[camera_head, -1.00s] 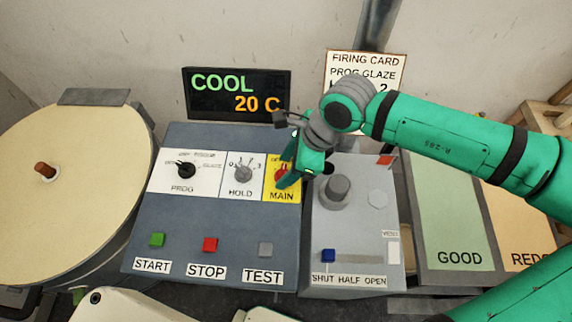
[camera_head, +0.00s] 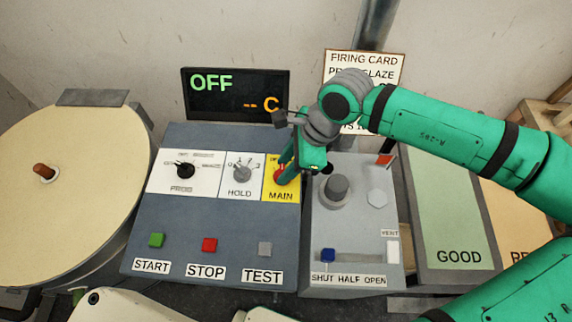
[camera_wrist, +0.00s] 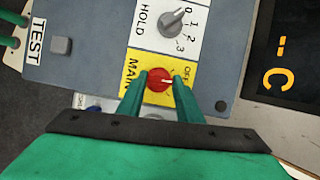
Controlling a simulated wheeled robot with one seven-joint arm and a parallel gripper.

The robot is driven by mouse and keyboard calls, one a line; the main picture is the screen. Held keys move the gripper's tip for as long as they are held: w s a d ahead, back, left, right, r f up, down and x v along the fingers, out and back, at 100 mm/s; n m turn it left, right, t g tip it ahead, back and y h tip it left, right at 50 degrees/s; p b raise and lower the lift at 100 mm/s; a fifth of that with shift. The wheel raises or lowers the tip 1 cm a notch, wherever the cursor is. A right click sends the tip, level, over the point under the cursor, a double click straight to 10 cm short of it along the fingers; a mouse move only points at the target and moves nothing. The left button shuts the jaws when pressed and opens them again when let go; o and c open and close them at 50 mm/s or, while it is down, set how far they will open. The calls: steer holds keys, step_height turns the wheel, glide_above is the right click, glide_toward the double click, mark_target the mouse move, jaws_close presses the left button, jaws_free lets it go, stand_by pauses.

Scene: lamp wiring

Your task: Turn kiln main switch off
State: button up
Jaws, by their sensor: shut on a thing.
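The red main switch knob (camera_wrist: 159,81) sits on the yellow MAIN plate (camera_wrist: 139,62). In the wrist view its pale pointer mark faces the word OFF. My gripper (camera_wrist: 160,88) is shut on the knob, one green finger on each side. In the head view my gripper (camera_head: 286,180) covers part of the yellow plate and most of the knob. The display (camera_head: 236,95) reads OFF in green with "-- C" in orange below.
The HOLD dial (camera_head: 242,174) and PROG dial (camera_head: 186,170) lie left of the switch. START (camera_head: 157,240), STOP (camera_head: 209,244) and TEST (camera_head: 265,249) buttons are below. A grey box with a round knob (camera_head: 336,188) and blue slider (camera_head: 328,255) stands close on the right.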

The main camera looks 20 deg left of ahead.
steer(key=n, duration=0.1)
steer(key=n+g, duration=0.1)
steer(key=n, duration=0.2)
steer(key=shift+a+h, duration=0.25)
steer(key=shift+h, duration=0.15)
steer(key=shift+w+a+n+g+h, duration=0.1)
steer(key=shift+n+g+h, duration=0.25)
steer(key=shift+n, duration=0.65)
steer(key=shift+a+n+g+h, duration=0.1)
steer(key=shift+n+g+h, duration=0.2)
steer(key=shift+n, duration=0.7)
steer(key=o, duration=1)
steer(key=shift+o, duration=0.2)
steer(key=shift+d, duration=0.1)
steer(key=shift+w+d+r, duration=0.1)
steer(key=shift+w+r, duration=0.1)
steer(key=shift+r, duration=0.2)
steer(key=v, duration=1)
